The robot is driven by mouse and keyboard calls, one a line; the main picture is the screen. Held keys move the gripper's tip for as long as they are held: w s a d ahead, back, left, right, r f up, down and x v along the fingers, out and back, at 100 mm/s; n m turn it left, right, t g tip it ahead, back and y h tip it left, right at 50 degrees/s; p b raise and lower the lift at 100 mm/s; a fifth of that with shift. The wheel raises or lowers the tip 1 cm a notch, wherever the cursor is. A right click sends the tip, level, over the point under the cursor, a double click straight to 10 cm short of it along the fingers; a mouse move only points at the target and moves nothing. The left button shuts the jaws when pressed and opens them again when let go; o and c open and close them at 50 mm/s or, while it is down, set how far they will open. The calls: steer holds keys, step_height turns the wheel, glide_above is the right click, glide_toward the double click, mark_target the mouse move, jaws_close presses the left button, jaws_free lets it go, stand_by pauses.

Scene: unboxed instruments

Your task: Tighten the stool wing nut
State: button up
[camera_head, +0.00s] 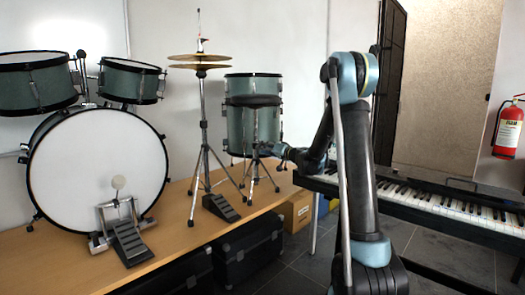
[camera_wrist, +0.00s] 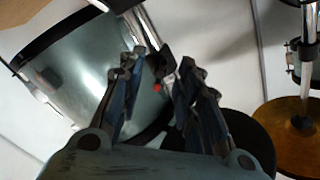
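The stool's round black seat (camera_head: 253,100) stands on a thin column above a tripod base, in front of a green drum. In the wrist view, a chrome tube (camera_wrist: 147,27) runs down to a dark collar (camera_wrist: 165,64), with part of the black seat (camera_wrist: 245,140) lower right. A small red spot (camera_wrist: 157,88) shows by the collar; it may be the wing nut, but its shape is too small to tell. My gripper (camera_head: 281,150) is beside the stool's column, below the seat. In the wrist view, its fingers (camera_wrist: 158,68) are apart, on either side of the collar; contact is unclear.
A cymbal stand (camera_head: 204,130) with a pedal (camera_head: 220,207) stands left of the stool. The bass drum (camera_head: 95,165) is farther left, all on a wooden platform (camera_head: 175,235). A keyboard (camera_head: 440,203) is at right. Black cases (camera_head: 248,250) and a cardboard box (camera_head: 296,212) sit below.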

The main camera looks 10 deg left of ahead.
steer(key=v, duration=0.6)
stand_by(0.6)
